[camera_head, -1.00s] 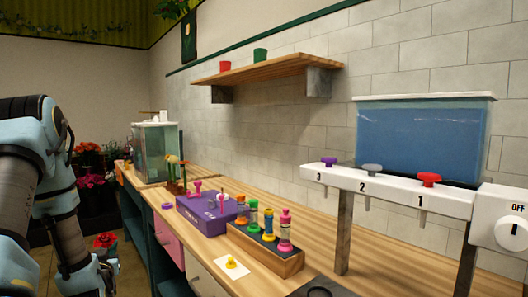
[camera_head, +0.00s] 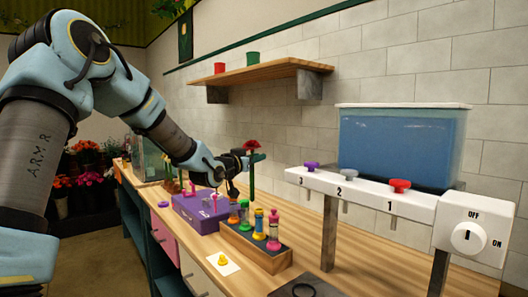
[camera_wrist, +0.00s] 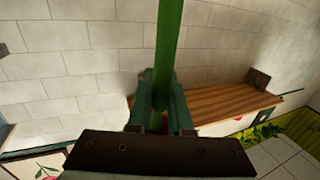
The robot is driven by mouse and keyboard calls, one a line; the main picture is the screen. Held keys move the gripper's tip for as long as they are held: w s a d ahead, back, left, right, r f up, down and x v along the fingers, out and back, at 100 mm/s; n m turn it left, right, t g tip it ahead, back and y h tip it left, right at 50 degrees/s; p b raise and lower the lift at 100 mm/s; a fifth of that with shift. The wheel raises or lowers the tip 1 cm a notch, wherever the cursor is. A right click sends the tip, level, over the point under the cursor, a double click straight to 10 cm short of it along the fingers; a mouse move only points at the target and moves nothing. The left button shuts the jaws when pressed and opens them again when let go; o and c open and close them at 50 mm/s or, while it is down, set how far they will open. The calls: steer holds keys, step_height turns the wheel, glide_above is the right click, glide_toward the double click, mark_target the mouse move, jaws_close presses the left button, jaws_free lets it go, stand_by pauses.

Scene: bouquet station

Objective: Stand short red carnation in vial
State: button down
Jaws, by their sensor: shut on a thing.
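The red carnation (camera_head: 251,145) is upright over the counter, its green stem (camera_head: 251,178) hanging below my gripper (camera_head: 247,162). My gripper is shut on the stem, which also crosses between the fingers in the wrist view (camera_wrist: 168,40). The stem appears apart from the vials. I cannot tell which vial is open.
A purple box (camera_head: 188,210) stands left of the rack. A yellow stopper (camera_head: 223,260) lies on a white card in front. A white dispenser bar (camera_head: 370,192) on posts, with a blue tank (camera_head: 400,145), stands at right. A wooden shelf (camera_head: 265,75) hangs above.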

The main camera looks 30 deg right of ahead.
steer(key=shift+s+d+f+b, duration=0.35)
steer(key=shift+d+f+b, duration=0.1)
steer(key=shift+d+f, duration=0.1)
steer(key=shift+s+d+f+b, duration=0.35)
steer(key=shift+d+f+b, duration=0.05)
steer(key=shift+f, duration=0.15)
steer(key=shift+a+f+b, duration=0.1)
steer(key=shift+f+b, duration=0.25)
steer(key=shift+b, duration=0.6)
stand_by(1.3)
steer(key=shift+f+b, duration=2.05)
steer(key=shift+f, duration=0.25)
stand_by(0.4)
steer(key=shift+c, duration=1)
jaws_free()
